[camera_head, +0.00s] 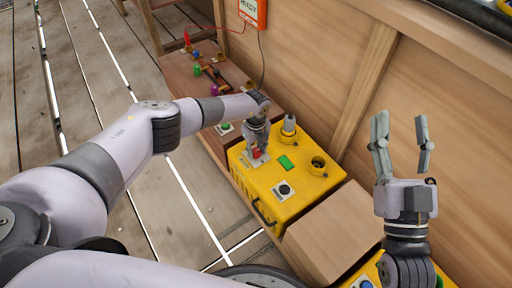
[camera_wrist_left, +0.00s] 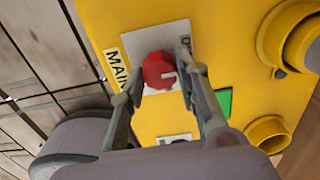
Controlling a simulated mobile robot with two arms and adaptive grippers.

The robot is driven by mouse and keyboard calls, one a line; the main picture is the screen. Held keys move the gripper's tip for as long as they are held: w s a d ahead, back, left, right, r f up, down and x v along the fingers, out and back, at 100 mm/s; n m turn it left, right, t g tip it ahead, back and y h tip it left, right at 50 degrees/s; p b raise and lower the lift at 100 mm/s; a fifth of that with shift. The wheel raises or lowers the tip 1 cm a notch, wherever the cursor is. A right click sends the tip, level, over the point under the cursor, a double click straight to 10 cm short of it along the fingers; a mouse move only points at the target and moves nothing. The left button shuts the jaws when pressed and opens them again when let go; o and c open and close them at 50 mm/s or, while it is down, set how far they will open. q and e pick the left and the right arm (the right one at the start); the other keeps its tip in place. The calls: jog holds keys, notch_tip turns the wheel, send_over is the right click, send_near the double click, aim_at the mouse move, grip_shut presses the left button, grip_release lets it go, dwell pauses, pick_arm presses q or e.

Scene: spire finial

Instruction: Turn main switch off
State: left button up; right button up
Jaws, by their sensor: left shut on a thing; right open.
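The main switch is a red round knob (camera_wrist_left: 159,70) with a pale mark, on a grey plate beside a "MAIN" label (camera_wrist_left: 115,68) on the yellow box (camera_head: 290,199). In the head view the red knob (camera_head: 256,154) shows just under my left gripper (camera_head: 257,150). In the left wrist view the fingers of my left gripper (camera_wrist_left: 158,78) stand on both sides of the knob and are shut on it. Part of the plate's lettering is hidden by a finger. My right gripper (camera_head: 402,145) is open and empty, raised at the right, away from the box.
The yellow box also has a green rectangle (camera_head: 286,162), a black knob (camera_head: 284,189) and round sockets (camera_head: 318,164). A wooden bench with small coloured parts (camera_head: 214,89) lies behind. A wooden wall (camera_head: 312,70) with an orange device (camera_head: 253,12) borders the right.

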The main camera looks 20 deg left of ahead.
aim_at(256, 151)
dwell(0.3)
pick_arm(q)
jog(key=o, duration=1.2)
jog(key=shift+c, duration=0.2)
notch_tip(256, 151, up, 12)
